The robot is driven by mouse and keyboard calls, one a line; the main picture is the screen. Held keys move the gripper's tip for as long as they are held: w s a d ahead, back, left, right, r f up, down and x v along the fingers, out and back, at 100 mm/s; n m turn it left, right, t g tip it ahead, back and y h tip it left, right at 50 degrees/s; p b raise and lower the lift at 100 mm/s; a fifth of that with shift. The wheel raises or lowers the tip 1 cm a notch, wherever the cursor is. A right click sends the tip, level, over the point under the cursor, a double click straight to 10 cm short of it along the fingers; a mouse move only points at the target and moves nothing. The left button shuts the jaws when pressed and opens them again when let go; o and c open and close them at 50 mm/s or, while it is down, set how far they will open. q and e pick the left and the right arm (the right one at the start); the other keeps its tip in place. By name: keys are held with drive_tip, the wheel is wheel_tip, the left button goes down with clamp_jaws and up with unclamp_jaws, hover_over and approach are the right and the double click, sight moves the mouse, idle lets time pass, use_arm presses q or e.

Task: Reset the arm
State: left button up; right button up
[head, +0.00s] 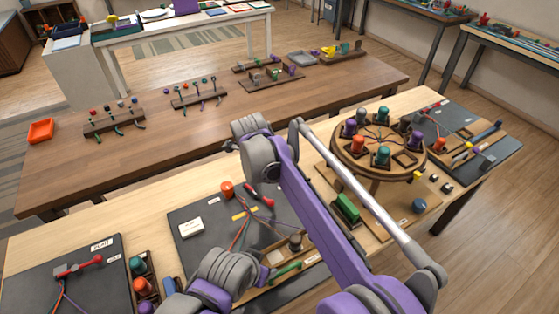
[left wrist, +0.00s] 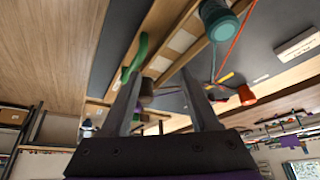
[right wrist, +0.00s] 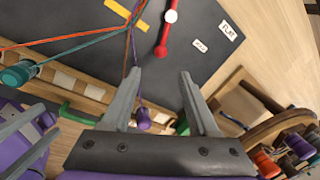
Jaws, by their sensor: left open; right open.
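My right arm (head: 300,195) crosses the middle of the head view, bent high above the table. My left arm (head: 225,268) is low at the bottom. The fingertips are hard to make out in the head view. In the right wrist view my right gripper (right wrist: 160,73) is open and empty, pointing at a dark mat (right wrist: 200,60) with cords (right wrist: 80,38) and a red clip (right wrist: 161,40). In the left wrist view my left gripper (left wrist: 161,73) is open and empty, near a wooden rack (left wrist: 185,38) with a teal spool (left wrist: 218,22) and a green piece (left wrist: 136,58).
A round braiding stand (head: 345,160) with coloured spools stands at the right. Another dark mat (head: 35,285) lies at the left. A second table (head: 150,155) behind carries small racks and an orange tray (head: 41,130). Part of my left gripper shows close by in the right wrist view.

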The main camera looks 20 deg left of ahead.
drive_tip(key=shift+d, duration=0.1)
drive_tip(key=s+d+r+n, duration=0.1)
drive_tip(key=d+n, duration=0.2)
drive_tip(key=d, duration=0.6)
drive_tip(key=s+d+r+n+t, duration=0.1)
drive_tip(key=d+r+n, duration=0.15)
drive_tip(key=d, duration=0.65)
drive_tip(key=s+d+n, duration=0.2)
drive_tip(key=d+n, duration=0.2)
drive_tip(key=d, duration=0.5)
drive_tip(key=s+d+f+n+t, duration=0.1)
drive_tip(key=s+d+f+n, duration=0.3)
drive_tip(key=s+d, duration=0.4)
drive_tip(key=s+d+f+n+t, duration=0.1)
drive_tip(key=s+d+f+n, duration=0.2)
drive_tip(key=s+d+n, duration=0.2)
drive_tip(key=s+d, duration=0.3)
drive_tip(key=d, duration=0.1)
drive_tip(key=shift+s+f+n, duration=0.15)
drive_tip(key=shift+f+n, duration=0.2)
drive_tip(key=shift+a, duration=0.1)
